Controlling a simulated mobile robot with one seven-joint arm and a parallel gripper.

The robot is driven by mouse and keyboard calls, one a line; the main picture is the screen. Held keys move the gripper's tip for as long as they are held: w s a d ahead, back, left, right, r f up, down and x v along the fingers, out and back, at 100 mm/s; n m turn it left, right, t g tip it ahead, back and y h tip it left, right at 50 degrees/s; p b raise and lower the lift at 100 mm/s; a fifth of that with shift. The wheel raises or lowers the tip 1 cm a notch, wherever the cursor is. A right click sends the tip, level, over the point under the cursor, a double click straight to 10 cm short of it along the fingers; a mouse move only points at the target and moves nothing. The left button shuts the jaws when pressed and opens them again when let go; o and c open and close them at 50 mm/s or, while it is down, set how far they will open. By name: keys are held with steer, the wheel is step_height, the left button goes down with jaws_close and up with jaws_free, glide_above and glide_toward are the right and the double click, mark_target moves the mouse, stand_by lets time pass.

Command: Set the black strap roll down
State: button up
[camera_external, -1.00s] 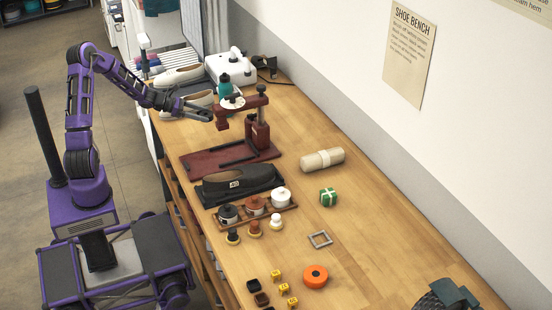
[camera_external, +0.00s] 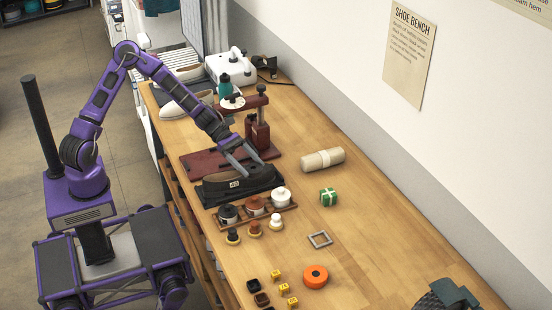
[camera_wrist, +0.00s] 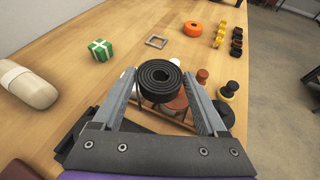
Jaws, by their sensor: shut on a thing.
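The black strap roll (camera_wrist: 158,76) is a flat spiral coil, seen in the wrist view between the two fingertips. My gripper (camera_wrist: 158,88) is shut on it, one grey finger on each side. In the external view my gripper (camera_external: 246,164) points down and right over the dark shoe-shaped block (camera_external: 222,192) on the bench. There I cannot make out the roll clearly against the dark block behind it. In the wrist view the roll hides part of the tin rack below it.
The wooden bench (camera_external: 366,225) has clear room right of the green-and-white box (camera_external: 328,197). A rack of tins (camera_external: 255,206) stands before the block, the dark red press (camera_external: 260,132) behind. A beige roll (camera_external: 322,160), metal frame (camera_external: 320,240) and orange roll (camera_external: 315,276) lie around.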

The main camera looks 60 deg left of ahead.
steer(key=w+d+r+b, duration=0.1)
steer(key=w+d, duration=0.5)
steer(key=d, duration=0.1)
steer(key=w+n+t+y+b, duration=0.2)
steer(key=w+n+t+y, duration=0.15)
steer(key=w, duration=0.75)
steer(key=n+t+y+b, duration=0.3)
steer(key=n+y, duration=1.4)
glide_above(299, 142)
step_height(299, 142, down, 4)
step_height(299, 142, down, 9)
steer(key=shift+w+f+b, duration=0.1)
steer(key=shift+b, duration=0.55)
steer(key=shift+f, duration=0.1)
